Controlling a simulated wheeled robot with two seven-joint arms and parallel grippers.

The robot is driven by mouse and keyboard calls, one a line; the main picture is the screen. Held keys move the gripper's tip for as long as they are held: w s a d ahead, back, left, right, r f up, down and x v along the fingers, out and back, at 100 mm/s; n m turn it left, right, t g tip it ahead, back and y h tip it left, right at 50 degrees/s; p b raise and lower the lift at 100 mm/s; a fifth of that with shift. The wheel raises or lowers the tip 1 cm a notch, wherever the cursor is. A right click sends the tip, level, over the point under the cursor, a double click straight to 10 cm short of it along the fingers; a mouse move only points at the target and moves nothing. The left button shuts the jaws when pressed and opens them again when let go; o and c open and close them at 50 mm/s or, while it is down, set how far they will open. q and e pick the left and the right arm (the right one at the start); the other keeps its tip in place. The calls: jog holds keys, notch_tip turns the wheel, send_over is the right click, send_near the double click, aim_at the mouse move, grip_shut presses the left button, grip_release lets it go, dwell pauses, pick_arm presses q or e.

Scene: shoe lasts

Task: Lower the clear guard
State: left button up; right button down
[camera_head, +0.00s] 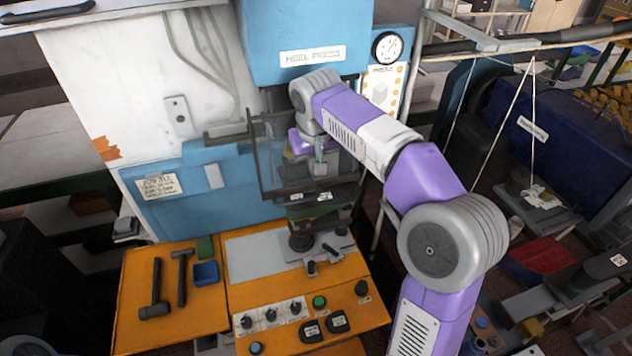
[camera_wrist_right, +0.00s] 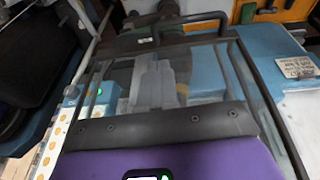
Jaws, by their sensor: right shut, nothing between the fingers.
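The clear guard (camera_head: 276,165) is a see-through panel in a dark frame on the front of the blue heel press (camera_head: 290,40). In the head view it hangs below the press head. In the right wrist view the guard's bolted dark bar (camera_wrist_right: 165,127) crosses the lower picture, and a dark handle (camera_wrist_right: 180,22) is at the far edge. My right gripper (camera_head: 320,166) is shut and empty, close to the guard's panel; I cannot tell whether it touches it. Grey finger shapes (camera_wrist_right: 152,85) show within the panel area. My left gripper is out of view.
Below is an orange bench with a hammer (camera_head: 155,295), another tool (camera_head: 181,278), a blue tray (camera_head: 206,273) and a control panel with a green button (camera_head: 319,301). A gauge (camera_head: 387,47) is right of the press head. Hanging cords and a blue machine stand at the right.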

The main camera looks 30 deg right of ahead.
aim_at(316, 189)
jog(key=x, duration=0.5)
jog(key=s+x, duration=0.1)
jog(key=x, duration=0.1)
jog(key=shift+w+d+f, duration=0.1)
jog(key=shift+d+f, duration=0.05)
jog(key=shift+f, duration=0.2)
notch_tip(316, 189, down, 23)
jog(key=b, duration=1.6)
jog(key=shift+s, duration=0.2)
jog(key=shift+r, duration=0.1)
